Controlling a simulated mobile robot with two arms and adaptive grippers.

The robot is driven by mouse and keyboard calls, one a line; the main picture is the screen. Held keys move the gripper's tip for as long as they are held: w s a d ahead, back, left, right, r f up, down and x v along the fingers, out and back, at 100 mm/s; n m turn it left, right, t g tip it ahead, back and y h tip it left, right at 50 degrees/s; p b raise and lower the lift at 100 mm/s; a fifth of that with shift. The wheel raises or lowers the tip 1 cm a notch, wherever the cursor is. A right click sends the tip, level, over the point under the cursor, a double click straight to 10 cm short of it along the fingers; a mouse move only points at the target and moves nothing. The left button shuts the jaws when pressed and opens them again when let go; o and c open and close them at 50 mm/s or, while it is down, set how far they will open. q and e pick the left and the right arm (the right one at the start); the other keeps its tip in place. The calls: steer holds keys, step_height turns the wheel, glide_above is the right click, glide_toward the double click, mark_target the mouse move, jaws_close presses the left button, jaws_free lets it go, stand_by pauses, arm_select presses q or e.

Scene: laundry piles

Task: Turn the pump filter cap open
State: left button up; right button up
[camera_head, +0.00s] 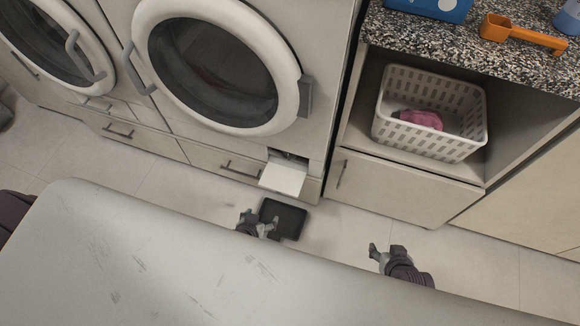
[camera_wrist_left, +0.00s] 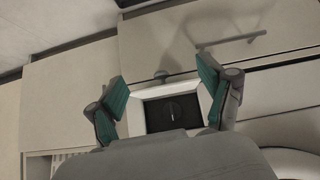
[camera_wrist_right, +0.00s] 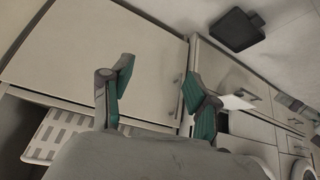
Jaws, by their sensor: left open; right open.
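The pump filter cap (camera_wrist_left: 173,110) is a dark round shape inside a black recess framed in white, seen in the left wrist view. In the head view the filter opening (camera_head: 290,157) is at the lower right of the nearer washing machine, with its white flap (camera_head: 283,179) folded down below it. My left gripper (camera_head: 258,222) is open and empty, in front of and below the flap. Its spread fingers also show in the left wrist view (camera_wrist_left: 165,85), either side of the recess. My right gripper (camera_head: 383,252) is open and empty, further right, facing the cabinet.
A black tray (camera_head: 283,219) lies on the floor below the flap, beside my left gripper. A drawer handle (camera_head: 240,172) is left of the flap. A white basket (camera_head: 462,150) with a pink cloth stands in the cabinet at right. An orange scoop (camera_head: 525,36) lies on the counter.

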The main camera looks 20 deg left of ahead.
arm_select(q)
steer(key=w+r+n+t+b, duration=0.1)
steer(key=w+r+t+b, duration=0.25)
steer(key=w, duration=0.25)
steer(key=n+t+b, duration=0.1)
steer(key=t+b, duration=0.1)
steer(key=b, duration=0.2)
glide_toward(288, 155)
steer(key=shift+g, duration=0.25)
steer(key=b+x, duration=0.2)
steer(key=x, duration=0.2)
steer(key=shift+w, duration=0.35)
steer(key=b+x, duration=0.1)
steer(key=x, duration=0.3)
steer(key=shift+w+f+b, duration=0.1)
steer(key=shift+w+b, duration=0.2)
steer(key=shift+w, duration=0.1)
steer(key=shift+w+f, duration=0.1)
steer(key=shift+w, duration=0.2)
arm_select(e)
steer(key=w+a+r+t+y, duration=0.1)
steer(key=r+t, duration=0.3)
steer(key=r, duration=0.5)
steer(key=w+a+r+t+y, duration=0.1)
steer(key=r+t, duration=0.4)
steer(key=r, duration=0.5)
steer(key=w+a+r+t+y, duration=0.2)
steer(key=w+r+t, duration=0.3)
steer(key=r, duration=0.5)
steer(key=shift+a, duration=0.2)
